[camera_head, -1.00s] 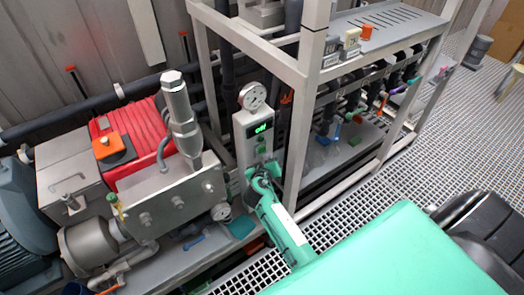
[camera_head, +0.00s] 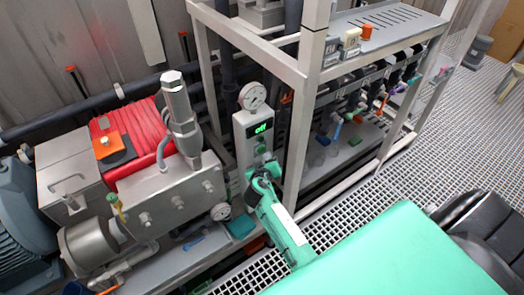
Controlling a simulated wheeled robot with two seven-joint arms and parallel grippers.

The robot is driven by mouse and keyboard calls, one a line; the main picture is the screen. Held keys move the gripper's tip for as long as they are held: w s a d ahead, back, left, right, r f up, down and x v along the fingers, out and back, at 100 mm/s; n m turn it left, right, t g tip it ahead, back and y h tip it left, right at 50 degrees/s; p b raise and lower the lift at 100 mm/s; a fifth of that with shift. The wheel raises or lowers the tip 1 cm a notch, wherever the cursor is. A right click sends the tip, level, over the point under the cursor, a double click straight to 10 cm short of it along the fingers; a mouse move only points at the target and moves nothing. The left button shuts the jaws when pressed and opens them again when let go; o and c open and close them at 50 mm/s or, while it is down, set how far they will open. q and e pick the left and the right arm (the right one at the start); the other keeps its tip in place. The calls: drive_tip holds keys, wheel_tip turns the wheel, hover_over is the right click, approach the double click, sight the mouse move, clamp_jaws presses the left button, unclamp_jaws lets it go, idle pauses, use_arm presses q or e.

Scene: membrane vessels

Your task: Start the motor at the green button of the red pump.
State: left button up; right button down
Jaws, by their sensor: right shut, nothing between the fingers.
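The red pump (camera_head: 155,135) stands at the left with a steel block in front of it. Beside it is a grey control box (camera_head: 240,127) with a dark display (camera_head: 259,127) reading "off" in green. The green button (camera_head: 261,149) is on the box's face below the display. My right gripper (camera_head: 264,170) is shut and empty, at the box's face just below the button. I cannot tell whether the fingertips touch the box or button. The gripper hides the lower part of the box. My left gripper is not in view.
A pressure gauge (camera_head: 252,96) sits on top of the control box. A white metal frame (camera_head: 303,120) rises close to the right of my gripper. Grating floor (camera_head: 425,150) lies open to the right.

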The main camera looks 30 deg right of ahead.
drive_tip(key=shift+w+b, duration=0.4)
drive_tip(key=shift+w, duration=0.05)
drive_tip(key=shift+w+a+b, duration=0.1)
drive_tip(key=shift+w+b, duration=0.2)
drive_tip(key=shift+w, duration=0.1)
idle(0.8)
drive_tip(key=shift+s, duration=0.85)
drive_tip(key=shift+s, duration=0.1)
drive_tip(key=shift+s+d, duration=0.15)
drive_tip(key=shift+s, duration=1.05)
drive_tip(key=shift+s+d, duration=0.1)
drive_tip(key=shift+s, duration=1.1)
